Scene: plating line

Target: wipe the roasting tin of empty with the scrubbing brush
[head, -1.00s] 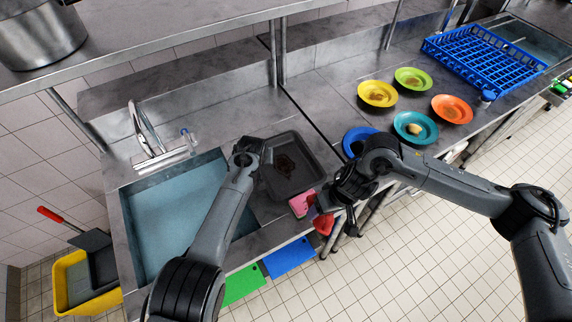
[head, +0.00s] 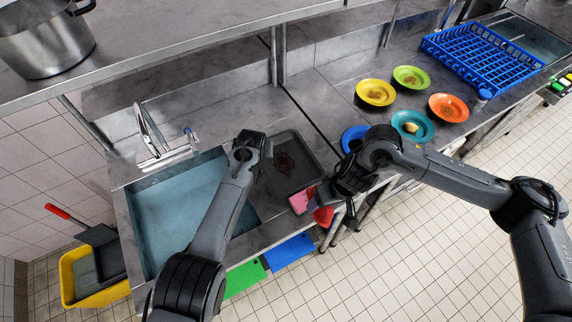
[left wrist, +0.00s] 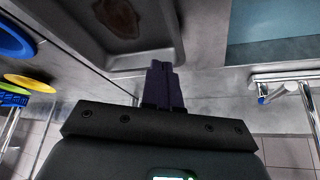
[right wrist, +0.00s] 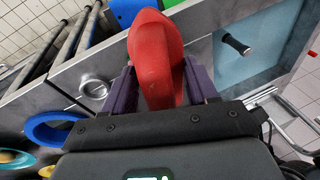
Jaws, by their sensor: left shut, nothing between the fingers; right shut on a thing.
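The dark grey roasting tin (head: 312,160) lies on the counter right of the sink, with a brown stain (head: 284,163) on its floor. The tin and stain also show in the left wrist view (left wrist: 168,22). My left gripper (head: 262,150) is shut and empty at the tin's left side; its fingers (left wrist: 164,84) are together close to the tin's rim. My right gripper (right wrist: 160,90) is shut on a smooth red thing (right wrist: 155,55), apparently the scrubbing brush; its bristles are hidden. It also shows in the head view (head: 323,215), near the tin's front right corner.
A pink block (head: 301,202) is at the counter's front edge, close to the red thing. The sink (head: 175,215) is at the left. A blue plate (head: 350,139) and several coloured plates stand at the right, before a blue rack (head: 480,55). An overhead shelf (head: 180,35) crosses the back.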

